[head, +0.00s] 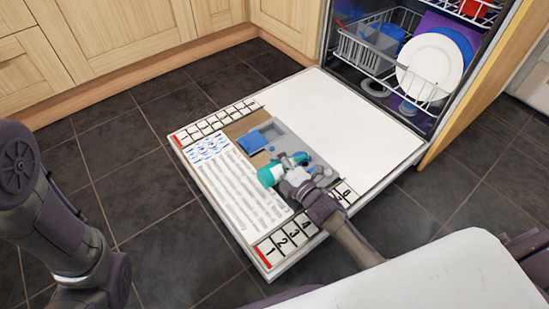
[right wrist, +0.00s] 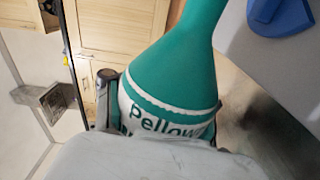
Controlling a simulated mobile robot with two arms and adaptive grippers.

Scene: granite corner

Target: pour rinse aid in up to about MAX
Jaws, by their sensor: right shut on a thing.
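A teal bottle (head: 270,175) with a white label band lies tilted over the dispenser panel of the lowered dishwasher door. My right gripper (head: 296,178) is shut on it. In the right wrist view the bottle (right wrist: 185,70) fills the middle, narrowing toward the top edge, with part of the word "Pellow" showing. Its mouth is out of that view, and I cannot tell whether liquid flows. The dispenser (head: 283,134) has a blue lid (head: 252,142) at its left. The rinse aid opening and MAX mark cannot be made out. My left gripper is not in view.
The open dishwasher door (head: 340,115) lies flat, with printed number strips (head: 290,236) along its edge. A lower rack (head: 385,55) holds white plates (head: 432,62) and a grey basket. Wooden cabinets (head: 125,30) stand behind; dark floor tiles (head: 130,175) are clear.

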